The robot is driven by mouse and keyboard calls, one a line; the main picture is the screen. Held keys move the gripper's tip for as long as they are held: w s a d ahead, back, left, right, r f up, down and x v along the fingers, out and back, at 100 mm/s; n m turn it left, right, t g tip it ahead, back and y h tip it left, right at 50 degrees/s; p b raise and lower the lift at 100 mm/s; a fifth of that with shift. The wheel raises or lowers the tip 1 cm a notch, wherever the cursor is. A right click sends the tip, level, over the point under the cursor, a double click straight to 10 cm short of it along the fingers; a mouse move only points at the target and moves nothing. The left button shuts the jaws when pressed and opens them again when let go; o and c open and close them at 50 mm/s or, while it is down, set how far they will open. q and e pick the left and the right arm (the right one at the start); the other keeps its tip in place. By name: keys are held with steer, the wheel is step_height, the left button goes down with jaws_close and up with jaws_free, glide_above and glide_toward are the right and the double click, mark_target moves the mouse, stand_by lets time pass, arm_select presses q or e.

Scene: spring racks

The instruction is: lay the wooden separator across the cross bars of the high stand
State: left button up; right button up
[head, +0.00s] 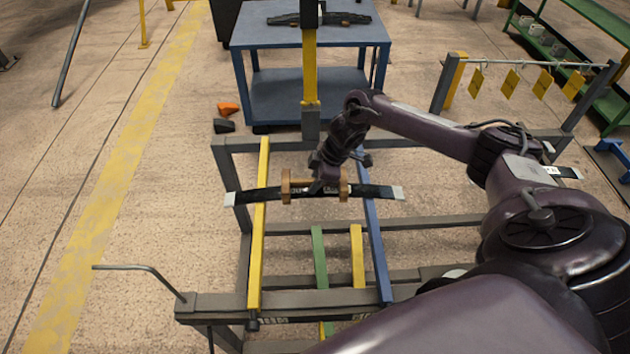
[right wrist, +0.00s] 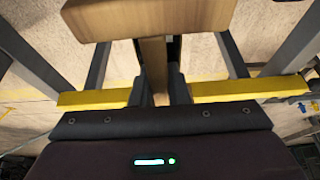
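The wooden separator (head: 286,187) is a light brown piece with a block at each end. My right gripper (head: 322,184) is at its middle, between the blocks. In the right wrist view the separator (right wrist: 150,18) has its narrow part between my fingers (right wrist: 160,92), which appear closed on it. The high stand (head: 232,304) is a grey frame with a yellow cross bar (head: 257,250) and a blue cross bar (head: 378,250). A dark leaf spring with pale ends (head: 375,191) spans both bars, by the separator. I cannot tell whether they touch. My left gripper is out of view.
A blue table (head: 300,40) with another dark spring (head: 345,19) stands behind. A post with a yellow section (head: 310,75) rises behind the stand. A rail with yellow tags (head: 511,82) is at the right. An orange block (head: 228,108) lies on the floor.

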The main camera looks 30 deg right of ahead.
steer(key=o, duration=0.5)
steer(key=b+v, duration=0.1)
steer(key=v, duration=0.7)
stand_by(0.7)
